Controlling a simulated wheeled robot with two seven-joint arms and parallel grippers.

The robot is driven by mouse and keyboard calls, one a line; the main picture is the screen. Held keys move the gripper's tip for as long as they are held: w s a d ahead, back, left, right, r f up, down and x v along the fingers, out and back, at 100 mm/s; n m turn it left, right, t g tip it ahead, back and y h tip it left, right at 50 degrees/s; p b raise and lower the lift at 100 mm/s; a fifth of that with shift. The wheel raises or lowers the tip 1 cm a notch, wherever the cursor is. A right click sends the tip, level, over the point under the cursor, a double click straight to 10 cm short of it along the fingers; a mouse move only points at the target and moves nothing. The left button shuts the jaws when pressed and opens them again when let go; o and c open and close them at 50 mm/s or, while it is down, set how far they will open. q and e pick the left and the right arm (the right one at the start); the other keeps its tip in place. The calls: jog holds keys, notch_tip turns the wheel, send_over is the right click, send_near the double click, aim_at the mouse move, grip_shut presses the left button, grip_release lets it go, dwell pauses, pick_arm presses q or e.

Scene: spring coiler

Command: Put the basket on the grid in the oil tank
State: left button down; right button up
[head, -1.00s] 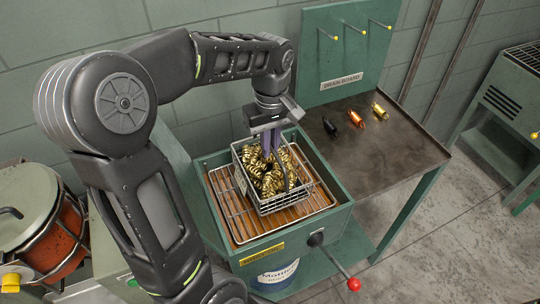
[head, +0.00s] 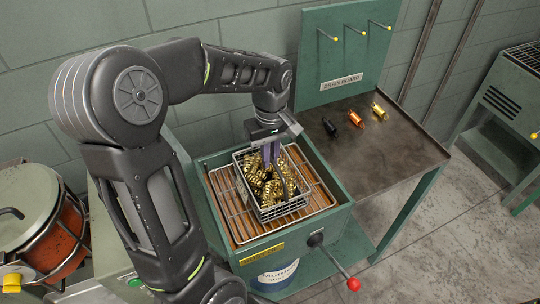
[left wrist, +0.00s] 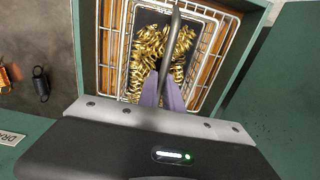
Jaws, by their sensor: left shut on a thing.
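The wire basket (head: 283,209) is full of brass-coloured springs (head: 262,184) and is over the wire grid (head: 231,207) in the green oil tank (head: 205,235). It looks to be at or very near the grid; I cannot tell if it touches. My left gripper (head: 272,160) is above the basket, its purple fingers shut on the basket's handle. In the left wrist view the basket (left wrist: 209,58) lies under the fingers, with the dark curved handle (left wrist: 176,40) between them. My right gripper is not in view.
A drain board table (head: 400,135) at the right holds a black, an orange and a yellow spring. A lever with a red knob (head: 353,284) sticks out at the tank's front. A red drum with a lid (head: 62,238) stands at the left.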

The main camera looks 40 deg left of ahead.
pick_arm(q)
jog(key=c, duration=1.5)
grip_release()
jog(key=shift+r, duration=0.1)
notch_tip(320, 180, up, 12)
jog(key=shift+b, duration=0.4)
